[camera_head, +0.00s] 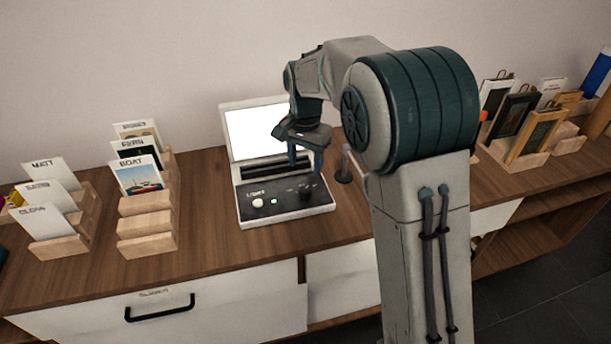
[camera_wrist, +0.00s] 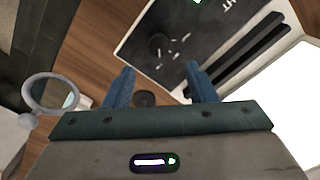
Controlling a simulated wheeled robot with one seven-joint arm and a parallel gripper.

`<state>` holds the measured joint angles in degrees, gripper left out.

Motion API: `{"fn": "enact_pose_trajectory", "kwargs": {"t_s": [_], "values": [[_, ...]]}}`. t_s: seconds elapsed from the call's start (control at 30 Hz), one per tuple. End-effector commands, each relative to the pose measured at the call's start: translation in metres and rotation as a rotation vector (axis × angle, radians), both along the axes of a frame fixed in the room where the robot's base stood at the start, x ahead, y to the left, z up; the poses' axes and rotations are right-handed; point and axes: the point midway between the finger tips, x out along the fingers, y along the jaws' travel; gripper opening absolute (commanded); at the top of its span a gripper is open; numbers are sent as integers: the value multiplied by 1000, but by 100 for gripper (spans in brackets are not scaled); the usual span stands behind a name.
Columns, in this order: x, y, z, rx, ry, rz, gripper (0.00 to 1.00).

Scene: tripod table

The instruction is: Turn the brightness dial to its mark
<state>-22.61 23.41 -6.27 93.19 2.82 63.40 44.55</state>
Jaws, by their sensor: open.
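The light box (camera_head: 285,205) stands on the wooden counter, with a lit white screen (camera_head: 255,132) at its back and a dark sloping panel in front. The panel bears a white round button (camera_head: 258,203), a small green light (camera_head: 274,201) and a dark dial (camera_head: 306,193) at its right. In the wrist view the dark dial (camera_wrist: 160,43) shows with pale marks beside it. My gripper (camera_head: 306,160) is above the right part of the panel. In the wrist view its two blue fingers (camera_wrist: 158,80) are apart with nothing between them. The dial's exact pointing direction is too small to tell.
A round magnifier (camera_wrist: 50,93) on a stand is right of the box, close to my gripper. Wooden racks with cards (camera_head: 148,220) stand at left, and racks with framed pictures (camera_head: 530,150) at right. The counter in front of the box is clear.

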Motion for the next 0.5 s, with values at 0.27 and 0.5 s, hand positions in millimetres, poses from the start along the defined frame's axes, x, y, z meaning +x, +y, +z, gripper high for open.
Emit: {"fn": "enact_pose_trajectory", "kwargs": {"t_s": [0.27,0.5], "values": [[0,0,47,0,-1,0,51],[0,0,55,-1,0,0,51]]}}
